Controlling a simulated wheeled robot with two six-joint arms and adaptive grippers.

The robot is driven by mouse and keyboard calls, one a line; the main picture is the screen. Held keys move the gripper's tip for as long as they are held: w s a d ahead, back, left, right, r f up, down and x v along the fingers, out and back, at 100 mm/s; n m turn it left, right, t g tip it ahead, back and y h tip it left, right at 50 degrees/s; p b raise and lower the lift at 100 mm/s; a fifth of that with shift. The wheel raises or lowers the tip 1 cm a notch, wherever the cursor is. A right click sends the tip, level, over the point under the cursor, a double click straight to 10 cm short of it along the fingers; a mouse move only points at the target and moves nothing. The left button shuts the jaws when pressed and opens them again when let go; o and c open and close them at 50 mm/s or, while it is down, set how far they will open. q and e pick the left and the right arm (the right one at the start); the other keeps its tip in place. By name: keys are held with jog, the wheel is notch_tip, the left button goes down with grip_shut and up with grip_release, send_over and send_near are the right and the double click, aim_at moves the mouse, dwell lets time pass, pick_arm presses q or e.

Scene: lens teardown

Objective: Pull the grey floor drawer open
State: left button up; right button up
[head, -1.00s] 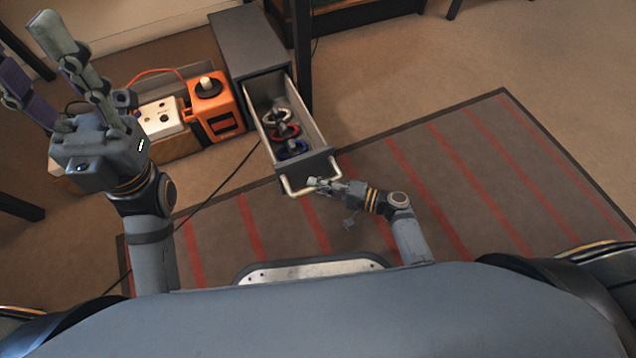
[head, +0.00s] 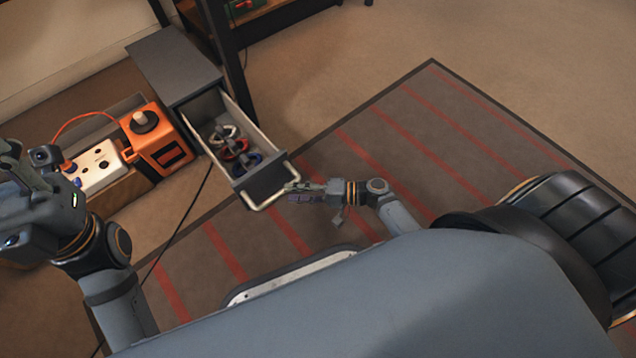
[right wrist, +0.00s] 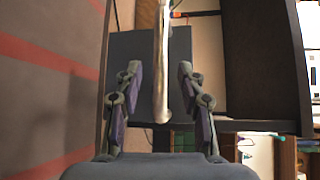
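The grey floor drawer (head: 262,184) stands open, pulled well out of its grey cabinet (head: 174,62). Several ringed parts (head: 236,148) in white, red and blue lie inside it. Its pale bar handle (head: 262,206) is on the front. My right gripper (head: 303,189) is at the right end of the handle. In the right wrist view, the handle (right wrist: 161,105) stands between the two spread fingers (right wrist: 158,88), with a gap on both sides. My left gripper (head: 12,170) is at the left edge, its fingers partly cut off.
An orange machine (head: 156,146) and a white socket box (head: 97,167) stand left of the cabinet. A black cable (head: 184,222) crosses the floor. The striped mat (head: 425,125) is clear right of the drawer. A dark rack post (head: 224,40) rises behind.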

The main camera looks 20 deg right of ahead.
jog(key=v, duration=0.7)
jog(key=shift+d, duration=0.2)
jog(key=shift+s+r, duration=0.1)
jog(key=shift+s, duration=0.05)
